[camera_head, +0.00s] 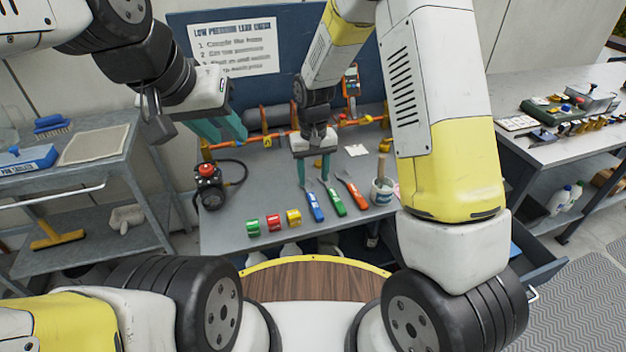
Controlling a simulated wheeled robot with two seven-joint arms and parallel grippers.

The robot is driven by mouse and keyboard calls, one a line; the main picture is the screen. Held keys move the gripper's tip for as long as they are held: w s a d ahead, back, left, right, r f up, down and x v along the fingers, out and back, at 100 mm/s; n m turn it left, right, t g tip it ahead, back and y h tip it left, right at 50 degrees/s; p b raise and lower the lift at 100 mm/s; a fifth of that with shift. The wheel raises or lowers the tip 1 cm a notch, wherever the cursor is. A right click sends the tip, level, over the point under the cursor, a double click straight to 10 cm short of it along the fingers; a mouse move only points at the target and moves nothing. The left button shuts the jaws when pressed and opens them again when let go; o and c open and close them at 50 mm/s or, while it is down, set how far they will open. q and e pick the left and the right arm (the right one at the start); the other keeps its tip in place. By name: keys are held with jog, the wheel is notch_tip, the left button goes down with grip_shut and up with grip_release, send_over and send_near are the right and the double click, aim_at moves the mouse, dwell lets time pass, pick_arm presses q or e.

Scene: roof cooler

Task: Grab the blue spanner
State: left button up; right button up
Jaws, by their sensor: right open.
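The blue spanner (315,206) lies on the grey workbench (270,180), left of a green spanner (333,200) and a red-orange spanner (354,191). My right gripper (313,180) points down with its teal fingers apart, at the far end of the blue spanner. Nothing is seen held between them. The fingers partly hide the spanner's far end, and I cannot tell whether they touch it. My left gripper (230,138) is raised at the upper left, over the back left of the bench, its teal fingers apart and empty.
Green (253,228), red (273,222) and yellow (293,217) rolls lie left of the spanners. A black and red device (209,187) stands at the bench's left. A pot with a brush (382,190) stands at right. An orange pipe (350,124) runs behind.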

aim_at(312, 197)
notch_tip(312, 197, down, 8)
jog(key=shift+w+a+r, duration=0.15)
grip_shut()
dwell(0.4)
